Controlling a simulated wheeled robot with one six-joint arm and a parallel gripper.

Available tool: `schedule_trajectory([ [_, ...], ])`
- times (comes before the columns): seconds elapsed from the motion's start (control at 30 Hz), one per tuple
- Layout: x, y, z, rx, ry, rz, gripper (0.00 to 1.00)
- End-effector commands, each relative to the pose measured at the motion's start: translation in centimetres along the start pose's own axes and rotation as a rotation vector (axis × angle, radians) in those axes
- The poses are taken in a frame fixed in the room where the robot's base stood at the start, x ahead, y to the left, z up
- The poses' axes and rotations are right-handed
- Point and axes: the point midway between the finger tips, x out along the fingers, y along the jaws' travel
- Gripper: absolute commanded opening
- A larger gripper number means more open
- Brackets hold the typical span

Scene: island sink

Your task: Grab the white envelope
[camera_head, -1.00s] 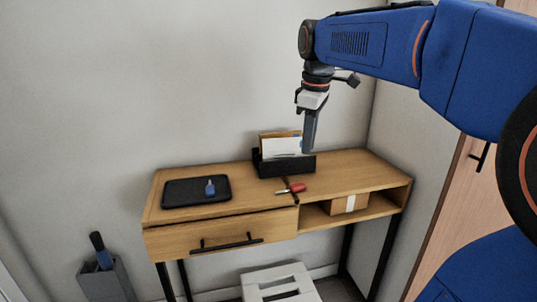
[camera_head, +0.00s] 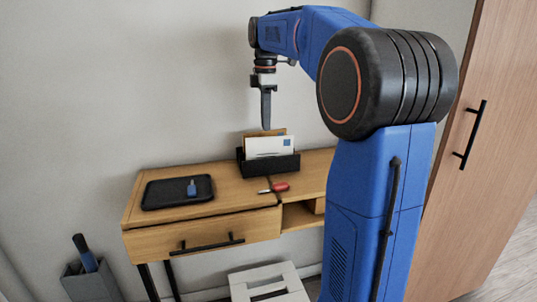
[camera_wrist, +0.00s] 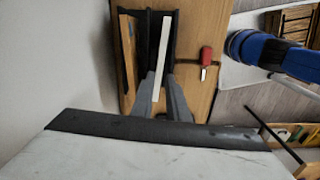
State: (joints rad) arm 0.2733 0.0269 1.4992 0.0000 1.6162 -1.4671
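The white envelope (camera_head: 268,147) stands upright in a black holder (camera_head: 270,168) on the wooden desk, in front of a brown envelope (camera_head: 249,141). It has a small blue mark at its upper right. My gripper (camera_head: 266,128) points down just above the envelopes. In the wrist view my gripper (camera_wrist: 161,78) is open, and the white envelope (camera_wrist: 163,50) shows edge-on between its two fingers. The brown envelope (camera_wrist: 129,60) lies to the left of the fingers there. I see no grip on the envelope.
A black tray (camera_head: 160,199) with a small blue item (camera_head: 191,188) sits on the desk's left. A red-handled tool (camera_head: 280,187) lies in front of the holder.

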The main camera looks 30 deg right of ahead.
Motion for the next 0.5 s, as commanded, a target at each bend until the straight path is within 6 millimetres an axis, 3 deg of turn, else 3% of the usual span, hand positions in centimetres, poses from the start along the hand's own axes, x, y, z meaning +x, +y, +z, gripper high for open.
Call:
schedule_trajectory([
  [0.3,5.4,-0.1,0.0,0.001,0.000,-0.001,0.14],
  [0.5,7.1,0.0,0.0,0.001,0.000,0.001,0.14],
])
